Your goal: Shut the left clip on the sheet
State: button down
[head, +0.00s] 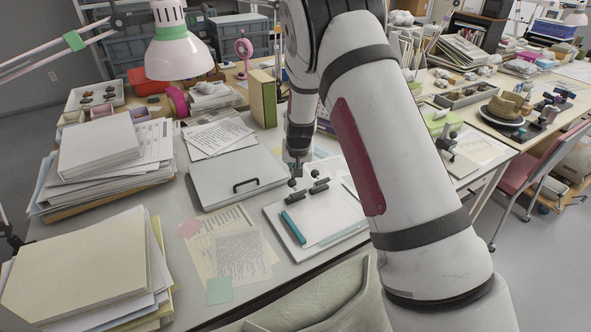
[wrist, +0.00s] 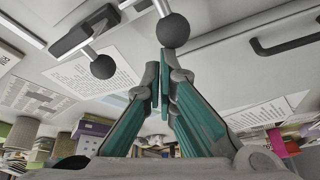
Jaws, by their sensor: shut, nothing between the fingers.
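A pale board (head: 275,214) lies on the desk with a white sheet (head: 335,207) on it. Two dark clips stand at its far edge. The left clip (head: 297,198) has a lever ending in a black ball, large in the wrist view (wrist: 173,30). The right clip (head: 319,187) has a similar ball, smaller in the wrist view (wrist: 103,67). My gripper (head: 296,172) is shut and empty, its fingertips close to the left clip's ball. The wrist view shows the teal fingers (wrist: 162,82) together just below that ball; I cannot tell whether they touch.
A grey case (head: 225,172) with a black handle lies left of the board. Paper stacks (head: 75,280) fill the desk's left side, and loose written sheets (head: 235,255) lie in front of the case. A teal strip (head: 293,228) lies on the board. A chair back (head: 320,300) stands in front.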

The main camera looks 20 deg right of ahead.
jog(key=shift+s+f, duration=0.25)
jog(key=shift+s, duration=0.15)
jog(key=shift+s+d+r, duration=0.1)
jog(key=shift+s+r, duration=0.15)
jog(key=shift+s, duration=0.6)
jog(key=shift+w+r, duration=0.1)
jog(key=shift+w, duration=0.05)
jog(key=shift+r, duration=0.2)
jog(key=shift+r+p, duration=0.35)
jog(key=shift+r, duration=0.4)
jog(key=shift+w, duration=0.1)
